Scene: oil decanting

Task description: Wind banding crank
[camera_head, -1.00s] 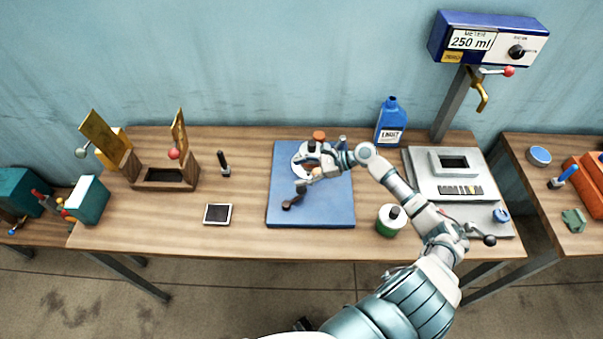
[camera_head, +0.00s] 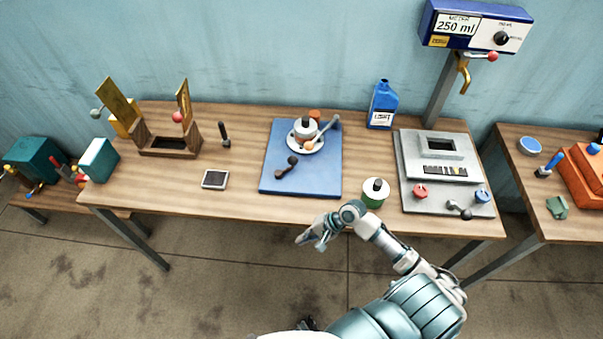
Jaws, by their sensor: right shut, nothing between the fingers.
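A dark crank-like handle (camera_head: 286,167) sits on the front left of the blue board (camera_head: 315,178). Behind it on the board stands a round white dish (camera_head: 318,146) with a black-topped white piece (camera_head: 305,128) and a small orange ball (camera_head: 309,146). Another dark-knobbed lever (camera_head: 461,210) shows at the front right of the grey station (camera_head: 440,199); I cannot tell which one is the banding crank. My right gripper (camera_head: 305,240) is shut and empty in front of the table's front edge, apart from both. My left gripper is not in view.
A green-and-white jar (camera_head: 375,193) stands right of the board, near my right forearm. A blue bottle (camera_head: 382,105) and a meter (camera_head: 478,27) on a post are behind. A wooden box (camera_head: 155,149) and a dark-screened device (camera_head: 215,179) stand left, with bare tabletop between.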

